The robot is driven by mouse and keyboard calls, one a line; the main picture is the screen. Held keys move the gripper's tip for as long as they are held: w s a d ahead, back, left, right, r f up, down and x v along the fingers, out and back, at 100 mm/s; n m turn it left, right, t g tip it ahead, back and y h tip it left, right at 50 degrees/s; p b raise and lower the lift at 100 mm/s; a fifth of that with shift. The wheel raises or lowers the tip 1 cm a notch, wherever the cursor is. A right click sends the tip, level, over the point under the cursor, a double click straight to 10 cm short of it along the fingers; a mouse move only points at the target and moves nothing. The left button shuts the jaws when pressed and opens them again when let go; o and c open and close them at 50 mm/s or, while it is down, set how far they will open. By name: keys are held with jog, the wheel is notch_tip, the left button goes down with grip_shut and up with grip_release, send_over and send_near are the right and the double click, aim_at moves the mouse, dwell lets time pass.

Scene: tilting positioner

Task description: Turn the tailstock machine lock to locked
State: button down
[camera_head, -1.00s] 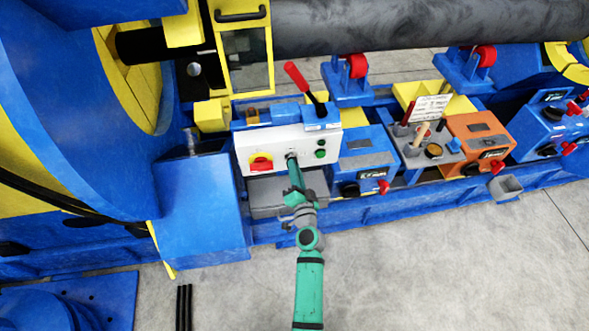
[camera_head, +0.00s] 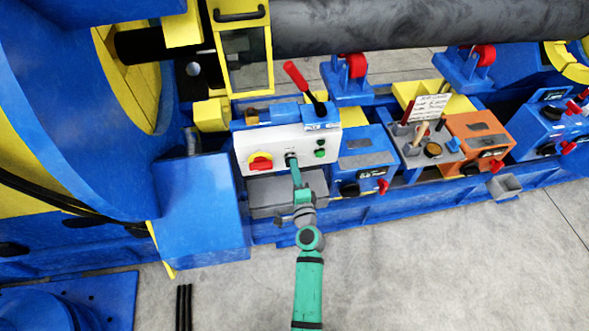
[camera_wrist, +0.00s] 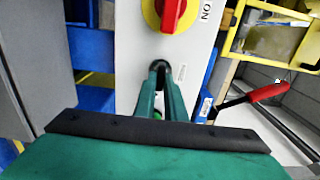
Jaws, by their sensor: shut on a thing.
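The white control panel (camera_head: 325,139) faces me at the left of the machine's base. A small dark lock (camera_head: 291,155) sits near the middle of the panel. My gripper (camera_head: 292,160) reaches it from below, fingertips at the panel face. I cannot read which way the lock is turned.
A red-handled lever (camera_head: 298,77) rises above the panel. A grey box (camera_head: 272,190) lies below. Bare floor (camera_head: 420,275) is in front.

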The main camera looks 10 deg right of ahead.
dwell(0.4)
jog(key=c, duration=1.8)
grip_release()
jog(key=shift+s, duration=0.15)
jog(key=s, duration=1)
jog(key=shift+s, duration=0.3)
